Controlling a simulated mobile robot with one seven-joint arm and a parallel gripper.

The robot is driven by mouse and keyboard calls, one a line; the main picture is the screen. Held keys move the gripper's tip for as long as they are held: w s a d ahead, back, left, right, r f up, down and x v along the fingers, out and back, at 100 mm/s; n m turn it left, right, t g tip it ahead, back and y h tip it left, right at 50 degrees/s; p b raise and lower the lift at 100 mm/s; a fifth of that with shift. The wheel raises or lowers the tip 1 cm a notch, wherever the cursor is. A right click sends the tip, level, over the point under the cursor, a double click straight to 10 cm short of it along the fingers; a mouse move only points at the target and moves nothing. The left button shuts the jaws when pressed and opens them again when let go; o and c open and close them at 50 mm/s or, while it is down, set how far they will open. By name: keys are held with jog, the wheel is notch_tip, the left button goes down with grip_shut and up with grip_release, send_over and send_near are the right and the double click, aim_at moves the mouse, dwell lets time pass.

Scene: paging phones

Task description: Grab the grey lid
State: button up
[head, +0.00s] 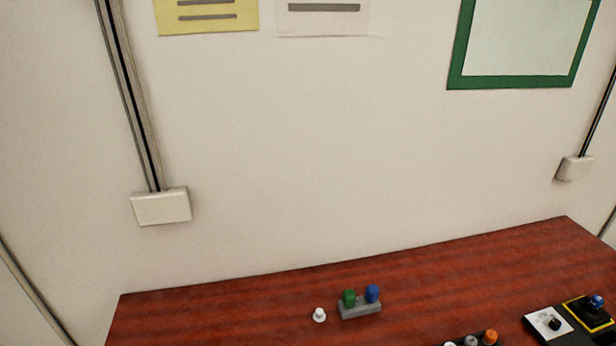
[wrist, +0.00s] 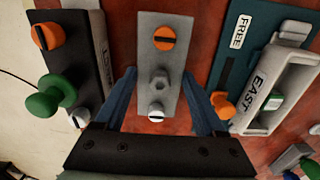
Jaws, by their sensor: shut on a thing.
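The grey lid (wrist: 151,50) is a long flat plate in the middle of the wrist view. It carries a slotted orange knob (wrist: 164,39) at its far end, a grey hex piece (wrist: 160,80) in the middle and a slotted white knob (wrist: 156,110) at the near end. My gripper (wrist: 159,76) has its two blue fingers on either side of the plate, shut on its long edges. What lies under the plate is hidden. My gripper is not in the head view.
In the wrist view, a dark unit with a green knob (wrist: 45,103) stands left and a white "EAST" unit (wrist: 291,73) right, both close to the fingers. The head view shows a grey two-peg block (head: 359,311) and a white knob (head: 319,315); the red-brown table (head: 220,310) is clear at left.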

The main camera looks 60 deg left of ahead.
jog(key=shift+c, duration=0.9)
